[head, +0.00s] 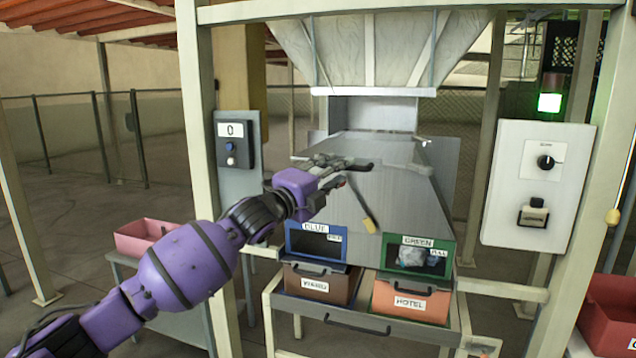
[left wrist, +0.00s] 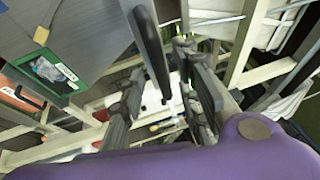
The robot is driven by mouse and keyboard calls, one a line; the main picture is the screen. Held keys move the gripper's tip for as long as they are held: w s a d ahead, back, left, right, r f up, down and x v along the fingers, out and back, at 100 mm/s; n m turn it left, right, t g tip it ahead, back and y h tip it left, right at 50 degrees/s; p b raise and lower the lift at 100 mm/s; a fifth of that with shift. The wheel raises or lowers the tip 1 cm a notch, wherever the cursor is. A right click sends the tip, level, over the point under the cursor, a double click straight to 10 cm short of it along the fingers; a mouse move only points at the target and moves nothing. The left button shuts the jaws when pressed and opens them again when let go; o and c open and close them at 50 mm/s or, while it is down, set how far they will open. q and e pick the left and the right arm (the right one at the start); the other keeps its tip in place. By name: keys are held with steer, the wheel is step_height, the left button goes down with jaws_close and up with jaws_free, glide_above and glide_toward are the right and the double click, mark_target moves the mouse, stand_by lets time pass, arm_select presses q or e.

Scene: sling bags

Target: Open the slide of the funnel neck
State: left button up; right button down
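The grey funnel (head: 385,45) hangs at the top middle of the head view, its neck (head: 372,114) below it above a sloping metal chute (head: 385,190). A small pale knob (head: 425,143) shows at the right of the neck; I cannot tell whether it belongs to the slide. The slide itself is not clearly seen. My left gripper (head: 352,172) is in front of the chute, below the neck. My right gripper is out of view.
A yellow-ended tool (head: 369,224) lies on the chute. A control box with a dial (head: 540,185) is at right, a counter panel (head: 238,140) at left. Posts flank the chute.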

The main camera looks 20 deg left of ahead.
arm_select(q)
steer(key=v, duration=0.9)
steer(key=shift+s, duration=0.2)
steer(key=shift+a, duration=0.1)
steer(key=s+f+n+g+y, duration=0.15)
steer(key=s+f+n, duration=0.35)
steer(key=f, duration=0.8)
steer(key=s+d+f+n+g+y+p, duration=0.15)
steer(key=s+f+n, duration=0.35)
steer(key=f, duration=0.7)
steer(key=s+f+n+g+y+b, duration=0.15)
steer(key=s+f+n, duration=0.35)
steer(key=f, duration=0.8)
steer(key=s+f+n+g+y, duration=0.1)
steer(key=s+f+n, duration=0.1)
steer(key=s+f, duration=0.5)
steer(key=s+f+n+g+y+p, duration=0.1)
steer(key=s+f, duration=0.6)
steer(key=s, duration=0.8)
steer(key=s+d+f+n+g+y+p, duration=0.1)
steer(key=s+f+n+g, duration=0.2)
steer(key=s, duration=0.9)
step_height(320, 180, down, 4)
steer(key=shift+n, duration=1.2)
